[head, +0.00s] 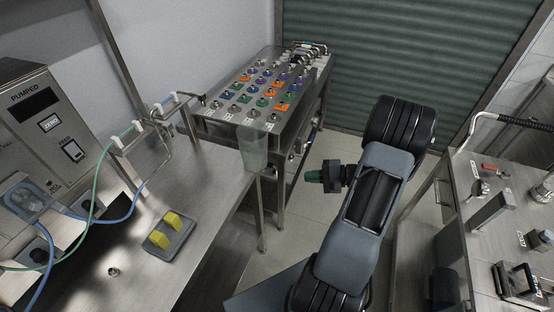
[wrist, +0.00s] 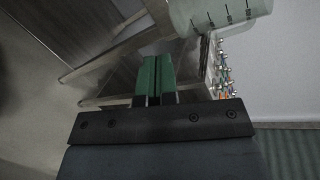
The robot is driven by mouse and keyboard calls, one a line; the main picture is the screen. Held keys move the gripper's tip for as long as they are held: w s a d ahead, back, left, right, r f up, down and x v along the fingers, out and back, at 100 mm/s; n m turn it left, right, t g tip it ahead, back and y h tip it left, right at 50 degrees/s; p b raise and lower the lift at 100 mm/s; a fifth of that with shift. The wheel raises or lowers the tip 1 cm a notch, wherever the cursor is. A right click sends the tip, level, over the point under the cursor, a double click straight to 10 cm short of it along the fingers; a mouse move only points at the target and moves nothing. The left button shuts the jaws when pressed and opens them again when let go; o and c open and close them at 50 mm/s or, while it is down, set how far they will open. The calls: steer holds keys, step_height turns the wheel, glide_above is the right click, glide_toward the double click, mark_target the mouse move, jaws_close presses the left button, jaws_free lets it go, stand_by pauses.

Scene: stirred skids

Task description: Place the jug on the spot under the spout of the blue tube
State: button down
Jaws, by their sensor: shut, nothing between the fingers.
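The jug (head: 253,150) is clear and slightly greenish. It appears upright at the right end of the steel bench, in front of the button panel. Its side with dark graduation marks shows at the top of the wrist view (wrist: 212,14). The blue tube (head: 118,219) runs from the pump up to the wire stands at the bench's back; its spout end is small and hard to make out, and I cannot clearly see the spot under it. My gripper (head: 312,176), with green fingertips, is shut and empty, right of the jug and apart from it. The fingers also show in the wrist view (wrist: 154,76).
A green tube (head: 92,190) runs to the nearer wire stand. The pump box (head: 40,120) stands at left. A grey tray with yellow blocks (head: 168,235) lies on the bench (head: 205,180). A panel of coloured knobs (head: 262,88) stands behind. Another equipment bench (head: 480,245) is at right.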

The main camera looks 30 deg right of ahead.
steer(key=w+d+r+n+t, duration=0.2)
steer(key=d+r+t, duration=0.1)
steer(key=r+t, duration=0.1)
steer(key=p+x, duration=0.4)
steer(key=x, duration=1)
steer(key=shift+w+a+r+n, duration=0.15)
steer(key=shift+a+r+n, duration=0.15)
steer(key=shift+r+n, duration=0.1)
